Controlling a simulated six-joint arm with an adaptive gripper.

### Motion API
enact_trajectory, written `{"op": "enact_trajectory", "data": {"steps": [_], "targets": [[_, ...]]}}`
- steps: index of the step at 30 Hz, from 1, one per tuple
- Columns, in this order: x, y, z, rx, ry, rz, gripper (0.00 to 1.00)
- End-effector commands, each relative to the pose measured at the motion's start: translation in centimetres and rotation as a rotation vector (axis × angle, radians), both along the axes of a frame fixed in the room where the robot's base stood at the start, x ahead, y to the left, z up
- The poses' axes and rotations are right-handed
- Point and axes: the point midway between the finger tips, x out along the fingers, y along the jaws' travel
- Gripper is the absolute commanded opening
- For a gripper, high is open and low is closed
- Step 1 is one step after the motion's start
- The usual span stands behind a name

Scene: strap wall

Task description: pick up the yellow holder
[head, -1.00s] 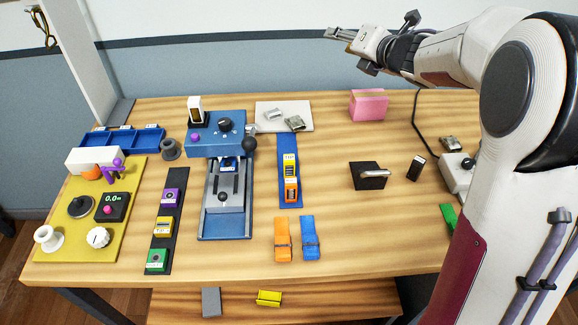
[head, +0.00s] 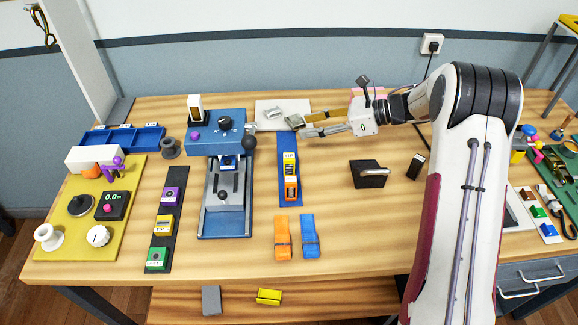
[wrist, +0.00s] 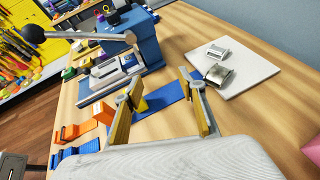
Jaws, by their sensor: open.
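Several yellow pieces are in the head view, and I cannot tell which one is meant. A yellow holder (head: 289,160) with a white label stands on the blue strip, just behind an orange holder (head: 292,189). Another yellow holder (head: 163,226) sits in the middle of the black strip, between a purple and a green one. A yellow piece (head: 269,297) lies on the lower shelf. My gripper (head: 305,127) is open and empty, above the far end of the blue strip. In the wrist view its fingers (wrist: 160,92) frame the blue strip, with a yellow bit (wrist: 142,104) partly hidden behind the left finger.
A blue press (head: 222,150) with a black-knobbed lever stands left of the blue strip (head: 287,142). A white plate (head: 270,108) with metal buckles lies behind. Orange (head: 282,238) and blue (head: 310,237) straps lie in front. A dark stand (head: 369,175) is to the right.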

Motion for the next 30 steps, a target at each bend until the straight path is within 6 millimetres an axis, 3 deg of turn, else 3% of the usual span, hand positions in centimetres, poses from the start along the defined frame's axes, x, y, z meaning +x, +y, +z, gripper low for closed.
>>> {"op": "enact_trajectory", "data": {"steps": [3,10,23,30], "targets": [[-2.1,-0.2,-2.6,0.002,-0.023,0.128,0.40],[-4.9,-0.7,-5.2,0.016,-0.058,0.284,0.40],[-5.4,-0.8,-5.6,0.022,-0.065,0.312,0.40],[-5.4,0.5,-6.1,0.021,-0.063,0.313,0.40]]}}
